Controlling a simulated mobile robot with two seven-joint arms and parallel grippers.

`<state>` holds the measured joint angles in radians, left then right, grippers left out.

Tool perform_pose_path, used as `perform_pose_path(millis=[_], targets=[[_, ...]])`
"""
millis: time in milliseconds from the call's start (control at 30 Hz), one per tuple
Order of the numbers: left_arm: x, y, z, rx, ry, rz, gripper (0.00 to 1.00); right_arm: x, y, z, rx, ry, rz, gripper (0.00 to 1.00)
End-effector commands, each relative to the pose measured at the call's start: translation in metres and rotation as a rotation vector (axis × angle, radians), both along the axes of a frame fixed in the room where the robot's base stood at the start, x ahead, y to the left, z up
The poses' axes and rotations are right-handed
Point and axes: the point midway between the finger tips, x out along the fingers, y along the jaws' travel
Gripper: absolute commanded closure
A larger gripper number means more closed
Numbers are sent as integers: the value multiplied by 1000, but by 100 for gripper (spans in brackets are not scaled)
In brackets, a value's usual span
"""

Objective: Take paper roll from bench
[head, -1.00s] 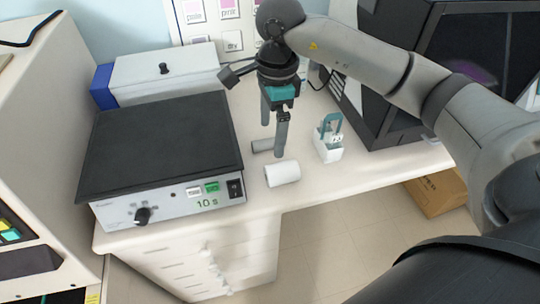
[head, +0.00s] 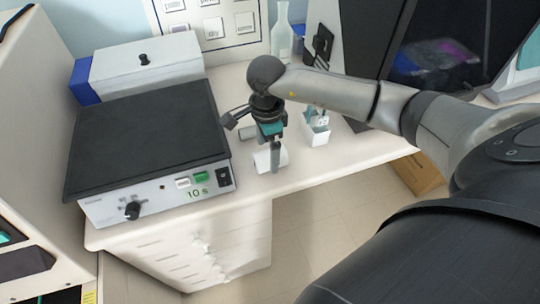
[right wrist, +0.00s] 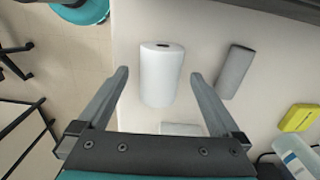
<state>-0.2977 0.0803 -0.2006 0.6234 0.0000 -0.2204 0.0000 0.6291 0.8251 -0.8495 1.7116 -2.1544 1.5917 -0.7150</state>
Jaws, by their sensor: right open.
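The white paper roll (head: 261,161) lies on the bench near its front edge, partly hidden by my right gripper in the head view. In the right wrist view the roll (right wrist: 162,82) lies whole between and ahead of the open fingers. My right gripper (right wrist: 159,76) is open and empty, with a finger on either side of the roll in that picture. In the head view the right gripper (head: 275,165) points down over the roll; whether it touches the roll I cannot tell. My left gripper is not in view.
A grey cylinder (right wrist: 235,72) lies behind the roll. A heater box (head: 150,130) stands to the left and a small white rack (head: 316,130) to the right. A glass bottle (head: 282,35) and a dark-fronted machine stand behind. The bench's front edge is close.

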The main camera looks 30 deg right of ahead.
Motion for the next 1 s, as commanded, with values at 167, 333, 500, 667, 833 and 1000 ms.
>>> perform_pose_path(millis=[167,333,500,667,833,1000], targets=[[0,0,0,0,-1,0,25,0,0,-22,0,1,0,0],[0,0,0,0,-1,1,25,0,-1,-24,0,-1,1,0],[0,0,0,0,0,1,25,0,-1,-24,0,-1,1,8],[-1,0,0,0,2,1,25,0,-1,-24,0,-1,0,26],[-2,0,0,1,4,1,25,0,-1,-24,0,-1,0,45],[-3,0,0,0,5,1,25,0,-1,-24,0,-1,0,64]])
